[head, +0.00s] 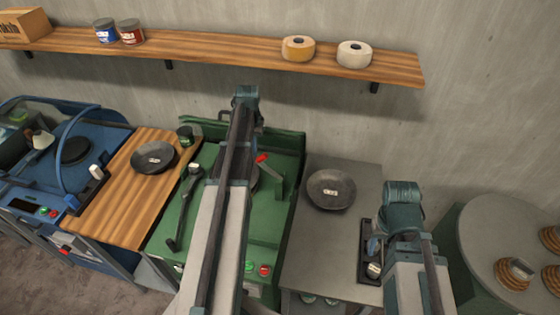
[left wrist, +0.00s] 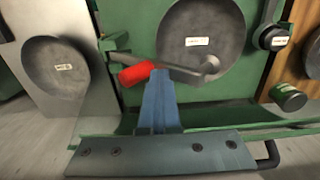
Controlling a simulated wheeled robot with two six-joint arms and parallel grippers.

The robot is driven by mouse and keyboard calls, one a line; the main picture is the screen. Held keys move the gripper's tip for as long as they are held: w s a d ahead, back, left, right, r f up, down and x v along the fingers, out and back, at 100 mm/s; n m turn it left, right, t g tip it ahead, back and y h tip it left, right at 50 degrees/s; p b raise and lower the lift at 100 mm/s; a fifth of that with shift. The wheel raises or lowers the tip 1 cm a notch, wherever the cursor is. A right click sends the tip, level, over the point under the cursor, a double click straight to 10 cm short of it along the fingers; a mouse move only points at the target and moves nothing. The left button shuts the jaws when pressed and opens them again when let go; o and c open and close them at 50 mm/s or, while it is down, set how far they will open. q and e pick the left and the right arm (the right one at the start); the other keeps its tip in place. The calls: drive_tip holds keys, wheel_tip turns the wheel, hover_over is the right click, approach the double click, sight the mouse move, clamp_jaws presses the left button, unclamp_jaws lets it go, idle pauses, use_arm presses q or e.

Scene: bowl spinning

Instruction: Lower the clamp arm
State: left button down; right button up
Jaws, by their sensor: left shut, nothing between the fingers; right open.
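The clamp arm is a grey bar with a red grip (left wrist: 136,74) at one end. Its round end (left wrist: 210,64) lies over a dark labelled disc (left wrist: 190,30) on the green machine. My left gripper (left wrist: 158,76) is shut and empty, its blue fingertips right beside the red grip; I cannot tell whether they touch. In the head view the red grip (head: 262,158) shows just right of my left arm, which hides most of the disc. The left gripper's wrist shows by the wall, its fingertips hidden. My right gripper (head: 403,198) is open, over the grey table's right side.
A dark tool arm (head: 186,205) lies on the green machine (head: 213,160). A dark dish (head: 153,156) rests on the wooden table, another (head: 331,189) on the grey table (head: 345,170). A small tray (head: 365,262) sits by my right arm. A shelf (head: 220,48) runs along the wall.

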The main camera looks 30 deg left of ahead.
use_arm(q)
drive_tip(key=shift+s+a+f, duration=0.15)
drive_tip(key=shift+a+f, duration=0.2)
drive_tip(key=shift+a, duration=0.2)
drive_tip(key=shift+s+a+f+b, duration=0.2)
drive_tip(key=shift+a+f+b, duration=0.75)
drive_tip(key=shift+b, duration=0.2)
drive_tip(key=shift+r, duration=0.1)
wheel_tip(320, 180, up, 12)
drive_tip(key=p, duration=1.2)
drive_tip(key=shift+d, duration=0.1)
